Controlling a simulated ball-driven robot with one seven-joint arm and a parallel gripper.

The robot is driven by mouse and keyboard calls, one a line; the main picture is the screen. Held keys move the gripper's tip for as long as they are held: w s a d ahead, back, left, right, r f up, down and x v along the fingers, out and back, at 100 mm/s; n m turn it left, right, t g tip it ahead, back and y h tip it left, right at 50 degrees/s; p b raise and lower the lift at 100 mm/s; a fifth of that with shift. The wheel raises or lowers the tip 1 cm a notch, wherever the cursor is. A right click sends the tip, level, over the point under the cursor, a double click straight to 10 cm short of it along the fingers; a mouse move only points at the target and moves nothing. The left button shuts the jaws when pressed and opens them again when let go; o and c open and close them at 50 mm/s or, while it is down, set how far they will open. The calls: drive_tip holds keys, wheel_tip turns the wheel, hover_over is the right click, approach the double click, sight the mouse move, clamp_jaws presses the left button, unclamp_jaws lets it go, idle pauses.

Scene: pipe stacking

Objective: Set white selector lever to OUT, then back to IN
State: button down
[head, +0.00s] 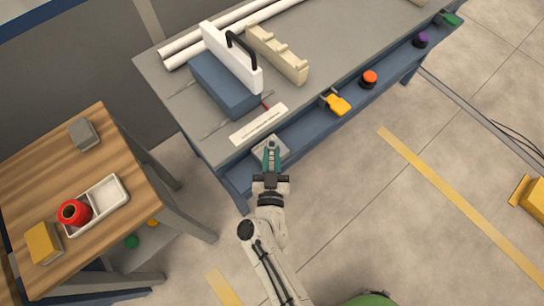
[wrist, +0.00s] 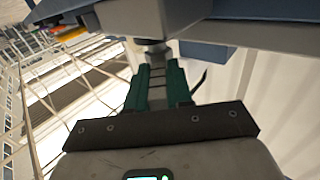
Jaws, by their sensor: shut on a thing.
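My gripper (head: 271,147) reaches the front edge of the blue-grey workbench, at a small light-grey housing (head: 284,151). In the wrist view, the green fingers (wrist: 155,72) are closed around a short pale stub under the grey housing (wrist: 150,18). I take this stub to be the white selector lever (wrist: 154,48); most of it is hidden between the fingers. In the head view my gripper covers the lever. No IN or OUT marking is readable, so I cannot tell which position it is in.
The workbench top (head: 335,45) holds a blue block with a white, black-handled plate (head: 230,55), a beige notched rack (head: 277,54) and white pipes (head: 215,33). An orange button (head: 369,79) and yellow piece (head: 337,104) sit along its front. A wooden table (head: 110,150) stands left.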

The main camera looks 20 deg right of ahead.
drive_tip(key=shift+a, duration=0.1)
drive_tip(key=c, duration=1.1)
unclamp_jaws()
drive_tip(key=b+v, duration=0.1)
drive_tip(key=v, duration=1)
drive_tip(key=shift+b, duration=0.4)
